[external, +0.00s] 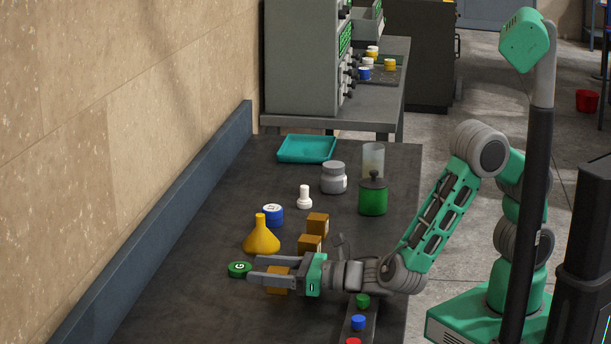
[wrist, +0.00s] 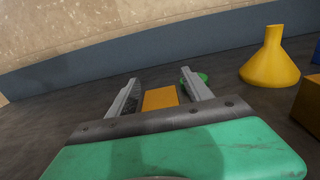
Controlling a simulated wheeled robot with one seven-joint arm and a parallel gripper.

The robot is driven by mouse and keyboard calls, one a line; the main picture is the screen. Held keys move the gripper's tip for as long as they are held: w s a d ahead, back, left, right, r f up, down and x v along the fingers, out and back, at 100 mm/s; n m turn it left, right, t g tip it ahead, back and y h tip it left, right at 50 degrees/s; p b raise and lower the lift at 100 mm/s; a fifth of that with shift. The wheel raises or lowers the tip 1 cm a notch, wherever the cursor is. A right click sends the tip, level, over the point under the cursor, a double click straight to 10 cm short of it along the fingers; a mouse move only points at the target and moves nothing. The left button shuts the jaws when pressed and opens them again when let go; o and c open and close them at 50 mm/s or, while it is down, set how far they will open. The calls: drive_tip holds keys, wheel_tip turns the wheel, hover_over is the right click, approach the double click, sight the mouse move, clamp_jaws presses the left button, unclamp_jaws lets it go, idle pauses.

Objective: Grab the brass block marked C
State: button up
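Three brass blocks stand on the dark bench in the external view: a near block (external: 278,283), a middle block (external: 309,243) and a far block (external: 317,222). I cannot read a letter on any of them, so I cannot tell which is C. My gripper (external: 250,271) is low over the bench, pointing left, its fingers on either side of the near block. In the wrist view my gripper (wrist: 159,75) is open, with the near block (wrist: 160,98) between the fingers and small gaps at its sides. The finger partly hides that block in the external view.
A green disc marked G (external: 239,269) lies just beyond the fingertips. A yellow flask (external: 261,238), a blue-and-white cap (external: 273,214) and a white piece (external: 305,197) stand nearby. A green jar (external: 373,197) and a teal tray (external: 307,148) are further back. The bench's left part is clear.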

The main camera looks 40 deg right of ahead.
clamp_jaws()
idle(0.4)
drive_tip(key=shift+r, duration=0.1)
